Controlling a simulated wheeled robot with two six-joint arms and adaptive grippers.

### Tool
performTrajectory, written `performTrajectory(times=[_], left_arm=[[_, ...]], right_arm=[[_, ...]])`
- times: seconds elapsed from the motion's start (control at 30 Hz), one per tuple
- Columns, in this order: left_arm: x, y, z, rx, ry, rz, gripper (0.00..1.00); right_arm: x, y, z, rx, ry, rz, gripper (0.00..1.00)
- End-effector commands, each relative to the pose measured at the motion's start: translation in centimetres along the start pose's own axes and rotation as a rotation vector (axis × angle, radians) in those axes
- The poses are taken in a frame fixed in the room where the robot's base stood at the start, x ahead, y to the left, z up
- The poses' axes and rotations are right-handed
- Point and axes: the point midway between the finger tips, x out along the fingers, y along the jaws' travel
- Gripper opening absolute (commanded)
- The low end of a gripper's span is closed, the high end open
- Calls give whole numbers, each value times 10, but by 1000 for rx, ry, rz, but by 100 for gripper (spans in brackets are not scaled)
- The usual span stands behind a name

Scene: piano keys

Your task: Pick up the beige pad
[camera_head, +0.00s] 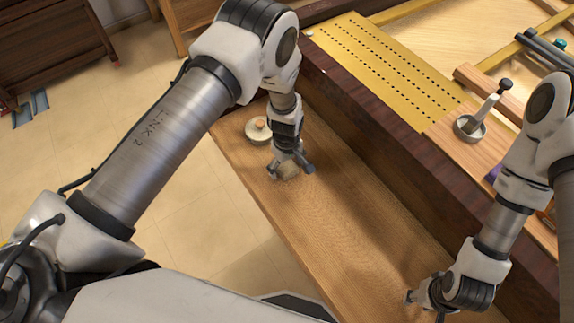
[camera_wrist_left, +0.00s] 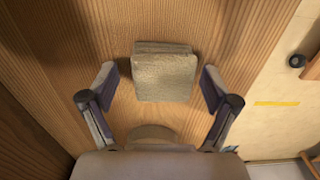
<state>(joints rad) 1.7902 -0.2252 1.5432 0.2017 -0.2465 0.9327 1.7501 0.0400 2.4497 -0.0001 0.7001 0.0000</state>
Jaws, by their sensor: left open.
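The beige pad (camera_wrist_left: 165,77) lies on the wooden board in the left wrist view, a squarish, rough-textured block. In the head view the pad (camera_head: 288,169) shows small at the tip of my left gripper (camera_head: 290,170). In the left wrist view my left gripper (camera_wrist_left: 161,88) is open, with one finger on each side of the pad and a gap on both sides. I cannot tell how high the fingers are above the board. My right gripper (camera_head: 424,298) is low over the near right end of the board; its fingers are too small and partly hidden to judge.
A round cream-coloured object with a knob (camera_head: 258,130) stands on the wooden board (camera_head: 350,225) just behind my left gripper. A dark raised wall (camera_head: 375,125) runs along the board's right side. The middle of the board is clear.

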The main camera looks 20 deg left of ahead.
Motion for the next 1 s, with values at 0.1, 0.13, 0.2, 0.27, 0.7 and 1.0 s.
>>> performTrajectory(times=[0.1,0.13,0.2,0.27,0.7,1.0], left_arm=[[0,0,0,0,0,0,88],[0,0,0,0,0,0,88],[0,0,0,0,0,0,77],[0,0,0,0,0,0,56],[0,0,0,0,0,0,28],[-23,-6,-7,0,0,0,28]], right_arm=[[0,0,0,0,0,0,40],[0,0,0,0,0,0,40],[0,0,0,0,-1,0,40],[0,0,0,0,-1,0,40],[0,0,0,0,0,0,40],[-16,0,0,0,0,0,40]])
